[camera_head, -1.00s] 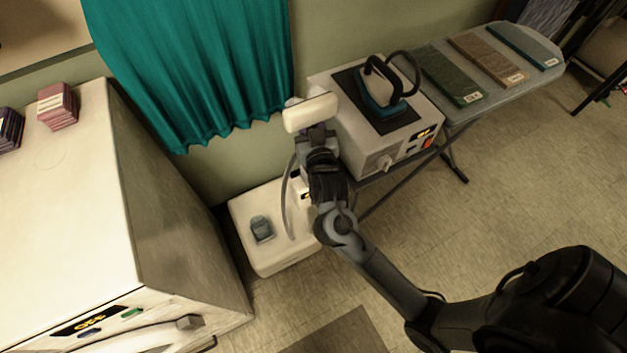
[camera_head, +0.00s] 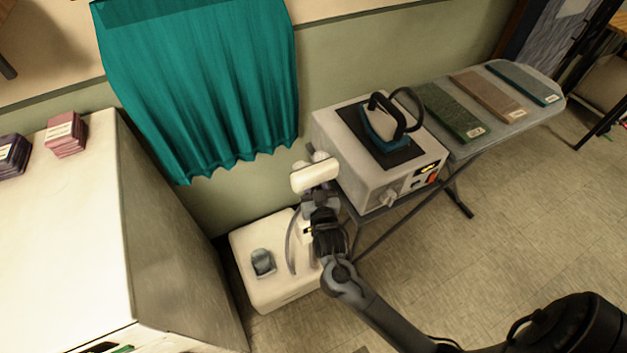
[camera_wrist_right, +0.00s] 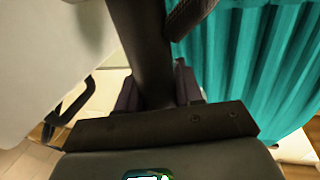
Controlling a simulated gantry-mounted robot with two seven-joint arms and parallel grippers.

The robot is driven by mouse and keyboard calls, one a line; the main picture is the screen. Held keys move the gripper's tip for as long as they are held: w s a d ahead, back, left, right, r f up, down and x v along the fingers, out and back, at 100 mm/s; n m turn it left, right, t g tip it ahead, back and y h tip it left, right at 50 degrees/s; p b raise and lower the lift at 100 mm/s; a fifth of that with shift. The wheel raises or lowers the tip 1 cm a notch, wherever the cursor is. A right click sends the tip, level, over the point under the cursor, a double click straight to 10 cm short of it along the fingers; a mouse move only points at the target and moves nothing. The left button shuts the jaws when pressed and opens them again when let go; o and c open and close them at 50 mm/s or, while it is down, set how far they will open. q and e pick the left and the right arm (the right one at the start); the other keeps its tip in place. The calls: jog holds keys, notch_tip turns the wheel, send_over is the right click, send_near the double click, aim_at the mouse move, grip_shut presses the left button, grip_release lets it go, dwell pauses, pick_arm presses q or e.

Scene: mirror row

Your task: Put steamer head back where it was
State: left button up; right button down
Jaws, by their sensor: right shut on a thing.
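The steamer head (camera_head: 315,175) is a cream-white bar, held up in front of the wall below the teal curtain. My right gripper (camera_head: 320,199) is shut on its handle, just below the white bar. In the right wrist view the dark handle (camera_wrist_right: 150,45) runs up between the fingers (camera_wrist_right: 155,90). The white steamer base (camera_head: 262,296) stands on the floor below, with a grey cap-like part (camera_head: 263,262) on top. A grey hose (camera_head: 290,245) shows beside my gripper. My forearm hides part of the base's right side. My left gripper is not in view.
A white station box (camera_head: 345,160) with an iron (camera_head: 385,125) stands close right of the head, beside an ironing board (camera_head: 545,112). The teal curtain (camera_head: 205,90) hangs behind. A large white cabinet (camera_head: 70,220) stands left. Open floor lies at right.

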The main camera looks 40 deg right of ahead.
jog(key=shift+f, duration=0.1)
jog(key=c, duration=0.7)
grip_release()
jog(key=shift+c, duration=0.2)
